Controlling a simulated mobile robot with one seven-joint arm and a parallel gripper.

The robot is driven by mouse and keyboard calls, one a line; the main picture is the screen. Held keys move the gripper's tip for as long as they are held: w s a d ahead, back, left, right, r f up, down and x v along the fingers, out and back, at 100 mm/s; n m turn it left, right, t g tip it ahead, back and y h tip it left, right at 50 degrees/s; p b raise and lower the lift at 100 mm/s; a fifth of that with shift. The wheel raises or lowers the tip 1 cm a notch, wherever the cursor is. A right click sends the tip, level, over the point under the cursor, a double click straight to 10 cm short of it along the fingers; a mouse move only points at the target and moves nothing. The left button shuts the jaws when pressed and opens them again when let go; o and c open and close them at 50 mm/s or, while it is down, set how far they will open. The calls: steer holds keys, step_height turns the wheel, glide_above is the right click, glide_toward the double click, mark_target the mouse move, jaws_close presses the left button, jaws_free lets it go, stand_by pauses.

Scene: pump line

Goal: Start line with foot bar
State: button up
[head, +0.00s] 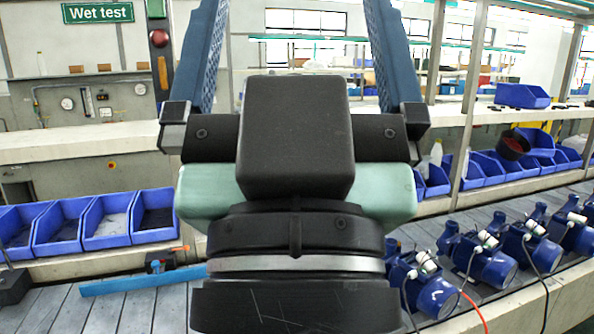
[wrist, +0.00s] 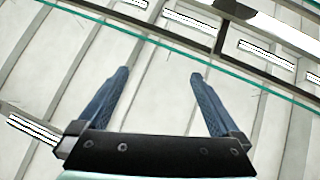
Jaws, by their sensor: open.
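My gripper (wrist: 160,74) is open and empty. In the wrist view its two blue fingers stand apart against the pale ceiling. In the head view my gripper (head: 297,12) points upward in the middle of the picture and hides the centre of the line. The line is a grey slatted conveyor (head: 150,308) at the bottom. Several blue pumps (head: 487,262) with white fittings and cables stand on its right part. I cannot make out a foot bar; the floor below the line is outside the view.
A blue bar (head: 140,280) lies across the conveyor at lower left. Blue bins (head: 107,222) stand behind it, and more blue bins (head: 483,172) line the right shelf. A bench (head: 75,145) is below the "Wet test" sign (head: 97,12). A stack light (head: 159,38) stands beside it.

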jaws_close()
stand_by(0.3)
stand_by(1.2)
